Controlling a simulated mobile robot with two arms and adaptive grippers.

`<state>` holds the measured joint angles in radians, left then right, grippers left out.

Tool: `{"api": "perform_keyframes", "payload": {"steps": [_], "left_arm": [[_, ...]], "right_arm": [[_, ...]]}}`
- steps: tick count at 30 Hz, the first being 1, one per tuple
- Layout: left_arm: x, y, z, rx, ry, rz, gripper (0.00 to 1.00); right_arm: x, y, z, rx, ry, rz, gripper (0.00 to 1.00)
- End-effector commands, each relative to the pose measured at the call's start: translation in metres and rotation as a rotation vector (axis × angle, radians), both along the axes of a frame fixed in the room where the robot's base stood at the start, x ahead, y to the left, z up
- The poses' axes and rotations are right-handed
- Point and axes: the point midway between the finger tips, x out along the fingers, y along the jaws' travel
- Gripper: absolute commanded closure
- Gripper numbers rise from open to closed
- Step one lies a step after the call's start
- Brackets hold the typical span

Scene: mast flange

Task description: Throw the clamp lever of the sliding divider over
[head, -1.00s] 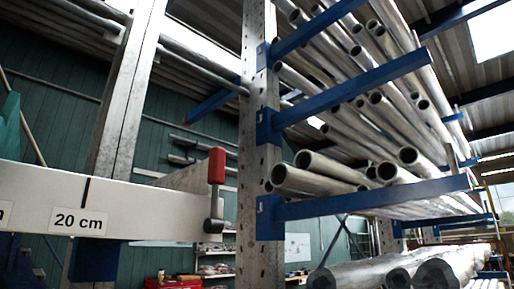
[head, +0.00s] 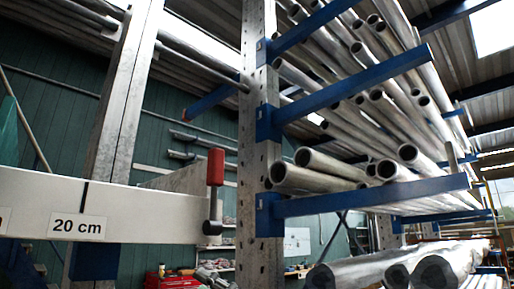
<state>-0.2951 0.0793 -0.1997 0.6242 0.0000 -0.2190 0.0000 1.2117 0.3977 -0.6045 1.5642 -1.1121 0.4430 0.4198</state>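The clamp lever has a red grip (head: 215,167) and a short metal stem that runs down to a dark pivot (head: 212,227). It stands upright at the right end of a pale rail (head: 140,214) marked "20 cm". The sliding divider (head: 182,181) looks like the pale grey plate that runs back behind the lever. Neither of my grippers shows in the head view, so nothing is seen touching the lever.
A perforated steel upright (head: 259,130) stands just right of the lever. Blue cantilever arms (head: 370,196) carry many metal tubes to the right. Large pipes (head: 400,268) lie low at the right. A red toolbox (head: 172,282) is far behind.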

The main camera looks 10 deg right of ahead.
Motion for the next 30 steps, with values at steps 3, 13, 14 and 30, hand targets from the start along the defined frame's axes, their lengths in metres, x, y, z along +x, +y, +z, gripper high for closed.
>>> {"api": "perform_keyframes", "payload": {"steps": [3, 13, 14, 30], "left_arm": [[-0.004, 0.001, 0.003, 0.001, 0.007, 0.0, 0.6], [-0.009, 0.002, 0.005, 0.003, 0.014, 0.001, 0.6], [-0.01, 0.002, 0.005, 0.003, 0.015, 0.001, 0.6], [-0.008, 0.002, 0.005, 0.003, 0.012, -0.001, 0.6]], "right_arm": [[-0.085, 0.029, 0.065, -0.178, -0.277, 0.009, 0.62], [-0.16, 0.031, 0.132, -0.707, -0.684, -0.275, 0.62], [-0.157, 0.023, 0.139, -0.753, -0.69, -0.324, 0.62], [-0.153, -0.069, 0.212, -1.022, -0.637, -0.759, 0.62]]}}
